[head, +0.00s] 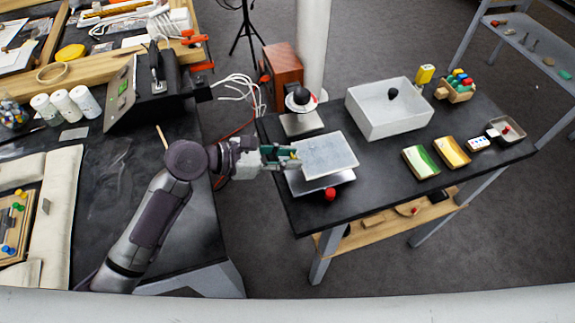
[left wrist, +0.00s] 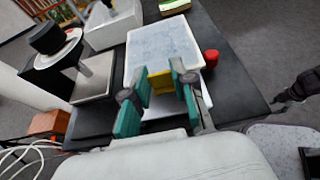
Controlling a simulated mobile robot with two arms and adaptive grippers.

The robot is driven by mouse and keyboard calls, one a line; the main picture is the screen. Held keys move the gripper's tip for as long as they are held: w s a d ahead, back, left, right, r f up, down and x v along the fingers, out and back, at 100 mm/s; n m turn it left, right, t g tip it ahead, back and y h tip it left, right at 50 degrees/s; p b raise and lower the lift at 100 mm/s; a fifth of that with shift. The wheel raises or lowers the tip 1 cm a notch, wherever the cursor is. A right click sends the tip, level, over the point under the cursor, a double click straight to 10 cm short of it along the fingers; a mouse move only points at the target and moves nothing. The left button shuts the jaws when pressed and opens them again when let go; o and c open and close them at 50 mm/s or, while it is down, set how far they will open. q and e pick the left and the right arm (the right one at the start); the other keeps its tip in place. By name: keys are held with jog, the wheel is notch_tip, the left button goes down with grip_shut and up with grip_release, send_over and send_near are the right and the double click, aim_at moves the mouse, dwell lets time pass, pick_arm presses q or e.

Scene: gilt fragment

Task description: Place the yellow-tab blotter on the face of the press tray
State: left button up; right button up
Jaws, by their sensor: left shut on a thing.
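My left gripper (head: 290,158) is shut on the yellow tab (left wrist: 160,82) of the pale, flat, rectangular blotter (head: 329,155). The blotter extends away from the fingers, also in the left wrist view (left wrist: 163,48). A shiny metal tray (head: 330,184), apparently the press tray, shows below the blotter's near edge in the head view, with a red knob (head: 330,194) at its front. The blotter hides most of this tray. I cannot tell whether the two touch.
A black-knobbed device with a metal plate (head: 302,123) stands behind the blotter. A grey bin (head: 390,120) and green and yellow blocks (head: 420,162) sit farther along the dark table (head: 379,198). Bare tabletop lies right of the blotter. Loose white cables (head: 238,88) hang between the tables.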

aim_at(287, 174)
pick_arm(q)
jog(key=shift+w+f, duration=0.2)
jog(key=shift+w, duration=0.2)
jog(key=shift+w+f, duration=0.1)
jog(key=shift+f, duration=0.2)
notch_tip(287, 174, down, 2)
jog(key=shift+f, duration=0.75)
jog(key=o, duration=0.9)
jog(key=shift+f, duration=0.15)
jog(key=shift+c, duration=0.2)
